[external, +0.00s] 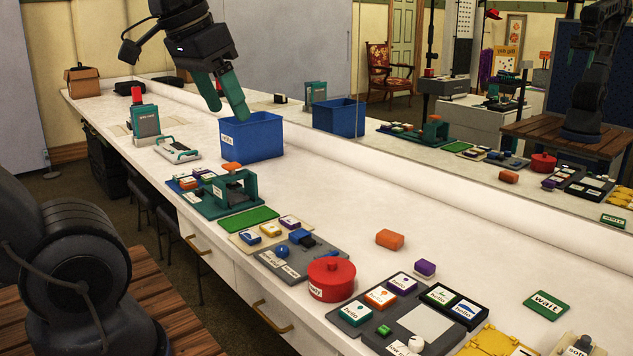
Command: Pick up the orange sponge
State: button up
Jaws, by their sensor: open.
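An orange block that looks like the sponge (390,239) lies alone on the white counter, right of the middle of the external view. The bin's inside is mostly hidden.
A purple block (425,268) sits close to the orange one, with a red round container (331,279) to the front left. A teal press (228,191), trays of labelled tiles and a green "wait" card (546,305) stand around. A mirror behind repeats the scene. The mid-counter is clear.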

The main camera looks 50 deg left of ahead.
jog(key=w+n+g, duration=0.1)
jog(key=w+n, duration=0.4)
jog(key=w, duration=0.8)
jog(key=n+g, duration=0.4)
jog(key=n, duration=1.1)
send_over(390, 234)
jog(key=f, duration=3.5)
jog(key=shift+s+a+f, duration=0.2)
jog(key=shift+s+f, duration=0.05)
jog(key=shift+f, duration=0.15)
jog(key=shift+w+d+f, duration=0.15)
jog(key=shift+f, duration=1.2)
jog(key=shift+w+d+f, duration=0.1)
jog(key=shift+f, duration=1.2)
jog(key=c, duration=1)
